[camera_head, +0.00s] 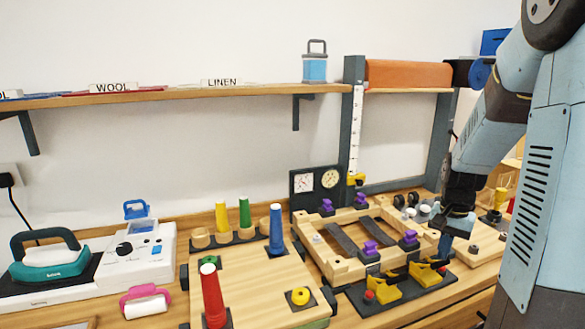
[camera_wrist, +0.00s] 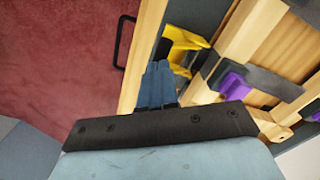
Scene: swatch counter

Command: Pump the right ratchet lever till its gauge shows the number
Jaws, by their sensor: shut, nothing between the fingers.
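Two yellow ratchet levers stand on a dark base (camera_head: 360,305) at the front of the wooden frame: the left one (camera_head: 386,288) and the right one (camera_head: 427,273). In the wrist view the shut fingertips (camera_wrist: 158,70) are close to a yellow part (camera_wrist: 184,43), seemingly the right lever; contact cannot be told. Two round gauges, left (camera_head: 303,183) and right (camera_head: 330,178), sit on a dark panel; their readings are too small to read.
The wooden frame (camera_head: 325,262) with purple clamps (camera_head: 371,248) lies left of my gripper. A board with a red peg (camera_head: 212,295) and a blue peg (camera_head: 276,230) is further left. A dark upright post (camera_head: 443,130) stands close behind my arm.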

